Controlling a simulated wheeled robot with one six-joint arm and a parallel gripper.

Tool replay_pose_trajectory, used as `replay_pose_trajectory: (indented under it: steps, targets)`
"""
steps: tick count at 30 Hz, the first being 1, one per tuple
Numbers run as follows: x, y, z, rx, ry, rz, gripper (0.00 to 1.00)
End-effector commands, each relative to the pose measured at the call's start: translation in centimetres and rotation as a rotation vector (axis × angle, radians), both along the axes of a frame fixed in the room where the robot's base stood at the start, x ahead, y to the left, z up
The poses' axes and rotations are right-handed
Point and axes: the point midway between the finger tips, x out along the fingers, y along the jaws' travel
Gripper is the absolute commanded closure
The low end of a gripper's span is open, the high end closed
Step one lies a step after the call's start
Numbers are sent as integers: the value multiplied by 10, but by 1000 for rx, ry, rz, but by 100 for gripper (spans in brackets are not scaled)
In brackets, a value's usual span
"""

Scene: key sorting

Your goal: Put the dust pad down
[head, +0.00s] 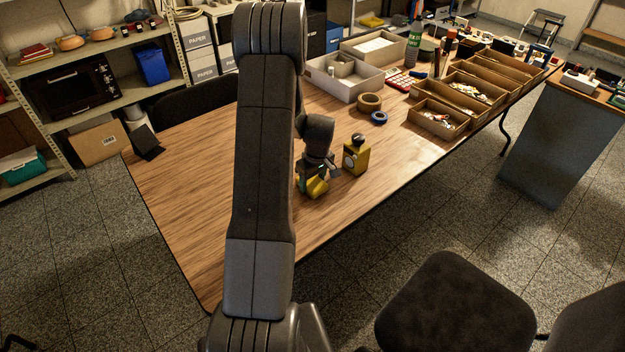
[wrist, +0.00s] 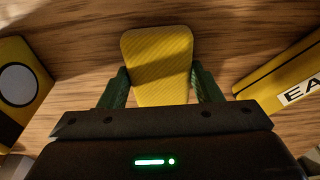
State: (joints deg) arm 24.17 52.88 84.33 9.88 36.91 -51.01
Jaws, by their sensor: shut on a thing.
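The dust pad is a yellow, finely ribbed block with rounded corners (wrist: 158,62). In the wrist view it sits between the two green fingers of my gripper (wrist: 160,88), which is shut on it. The wood tabletop shows behind it; I cannot tell whether the pad touches the table. In the head view my gripper (head: 316,178) is low over the table, just right of my arm, with yellow showing at its tip. My arm hides part of the table there.
A yellow block with a round face (head: 356,156) stands close to the right of my gripper. In the wrist view a yellow item lettered "EA" (wrist: 285,78) lies at the right. Tape rolls (head: 370,102) and wooden trays (head: 438,118) are farther back.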

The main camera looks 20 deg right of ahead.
Motion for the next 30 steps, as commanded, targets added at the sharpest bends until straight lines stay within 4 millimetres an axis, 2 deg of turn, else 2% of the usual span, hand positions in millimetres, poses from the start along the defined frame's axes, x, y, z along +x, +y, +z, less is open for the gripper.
replay_pose_trajectory:
  steps: [2,3,6,15,20,30]
  targets:
    - [0,0,-4,0,0,0,63]
    - [0,0,-4,0,0,0,40]
    - [0,0,-2,0,0,0,20]
    - [0,0,-2,0,0,0,20]
    - [0,-1,8,-1,-3,0,20]
    - [-9,-4,72,-3,-4,-2,20]
